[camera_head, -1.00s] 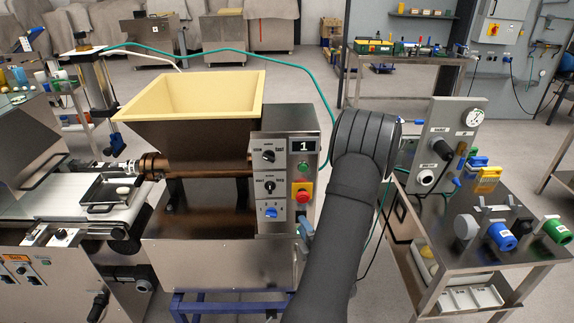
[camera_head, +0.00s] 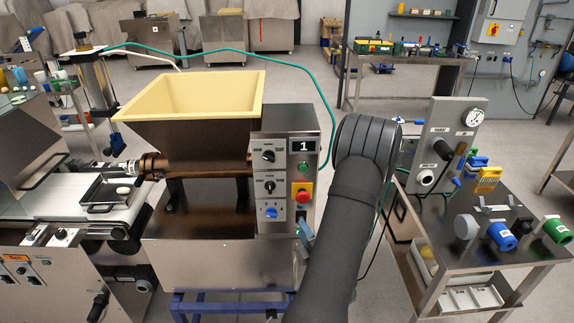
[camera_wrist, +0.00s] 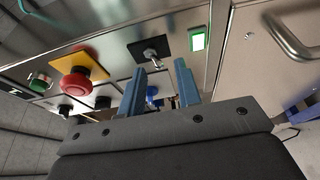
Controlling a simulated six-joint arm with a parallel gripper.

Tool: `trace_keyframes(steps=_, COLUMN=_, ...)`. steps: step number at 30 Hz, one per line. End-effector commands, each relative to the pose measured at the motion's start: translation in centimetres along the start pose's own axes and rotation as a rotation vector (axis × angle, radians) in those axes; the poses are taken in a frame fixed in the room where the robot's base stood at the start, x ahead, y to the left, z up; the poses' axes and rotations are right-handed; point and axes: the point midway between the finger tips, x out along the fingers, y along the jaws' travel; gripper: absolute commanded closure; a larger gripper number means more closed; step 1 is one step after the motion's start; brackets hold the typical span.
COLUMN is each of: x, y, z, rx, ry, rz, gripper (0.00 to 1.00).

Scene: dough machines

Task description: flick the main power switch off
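The control panel (camera_head: 284,150) of the hopper machine carries two columns of controls. Below the red stop button (camera_wrist: 78,86) on its yellow plate, the wrist view shows a black plate with a metal toggle lever (camera_wrist: 150,54) and a green-lit rocker (camera_wrist: 198,40). I cannot read which is marked main power. My gripper (camera_wrist: 160,70) is open and empty, its two blue-grey fingers in front of the panel, apart from the lever and rocker. A blue knob (camera_wrist: 152,92) shows between them. In the head view one finger (camera_head: 306,232) shows at the panel's lower right; my arm hides the other.
A green button (camera_wrist: 40,82) and several black knobs are close by on the panel. A metal handle (camera_wrist: 290,38) stands out at the wrist view's right. The cream hopper (camera_head: 195,92) is left of the panel; a steel cart (camera_head: 485,245) stands to the right.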

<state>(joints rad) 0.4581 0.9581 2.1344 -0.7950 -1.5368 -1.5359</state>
Motion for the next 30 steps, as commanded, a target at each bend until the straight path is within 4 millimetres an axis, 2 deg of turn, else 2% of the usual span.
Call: trace_keyframes(steps=30, x=-5.3, y=-0.1, z=-1.8, rx=0.002, ry=-0.001, rz=-0.002, gripper=0.69)
